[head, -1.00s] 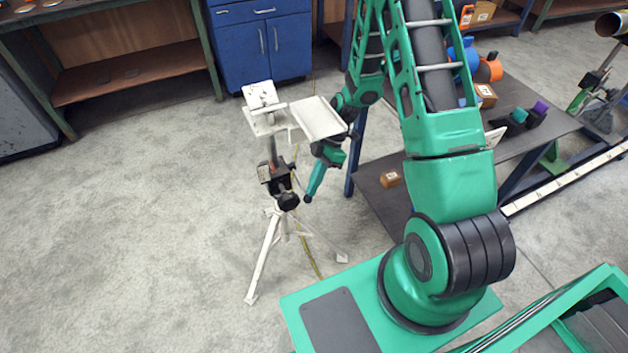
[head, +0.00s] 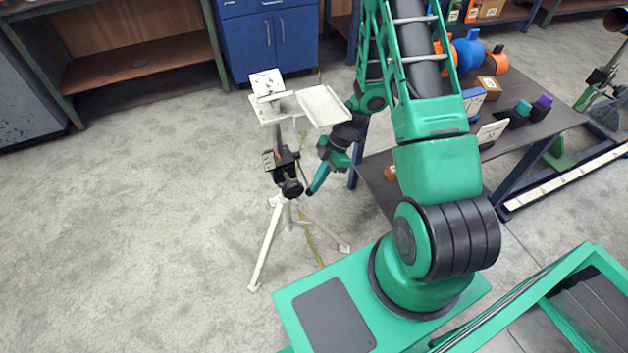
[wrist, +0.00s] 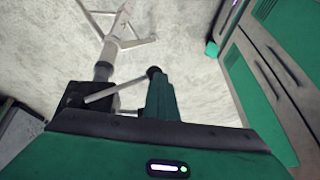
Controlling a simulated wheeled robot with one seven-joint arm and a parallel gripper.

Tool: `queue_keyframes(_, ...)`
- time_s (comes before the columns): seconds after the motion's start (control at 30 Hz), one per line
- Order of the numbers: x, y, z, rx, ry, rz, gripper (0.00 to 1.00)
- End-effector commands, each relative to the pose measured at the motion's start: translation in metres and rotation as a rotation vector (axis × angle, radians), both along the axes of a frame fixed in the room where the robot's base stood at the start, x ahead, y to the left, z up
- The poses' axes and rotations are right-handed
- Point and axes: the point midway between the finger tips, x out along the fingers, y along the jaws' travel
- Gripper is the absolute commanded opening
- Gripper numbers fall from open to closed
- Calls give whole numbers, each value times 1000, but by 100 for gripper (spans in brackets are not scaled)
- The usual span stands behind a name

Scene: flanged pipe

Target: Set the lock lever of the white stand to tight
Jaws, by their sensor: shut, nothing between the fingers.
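The white stand (head: 271,245) stands upright on its tripod legs on the floor, left of my arm in the head view. It has a black clamp block (head: 281,163) with a dark round knob (head: 291,188) on its post. My gripper (head: 310,192) is shut and empty, pointing down just right of the knob. In the wrist view, the gripper (wrist: 153,72) is beside the post, and a thin pale rod, seemingly the lock lever (wrist: 115,90), runs from the black block (wrist: 75,97) towards the fingertips. I cannot tell whether they touch, nor read the lever's setting.
A dark bench (head: 545,125) with several parts stands right of the stand, behind my arm. A blue cabinet (head: 268,45) and a wooden-shelved workbench (head: 140,66) stand at the back. The floor left of the stand is clear.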

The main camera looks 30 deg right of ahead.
Motion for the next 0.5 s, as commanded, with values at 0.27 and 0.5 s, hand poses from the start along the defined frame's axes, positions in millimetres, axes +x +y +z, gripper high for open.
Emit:
queue_keyframes(0.27, -3, -1, -5, -7, 9, -1, 0)
queue_keyframes(0.5, -4, -4, 2, -7, 10, -1, 0)
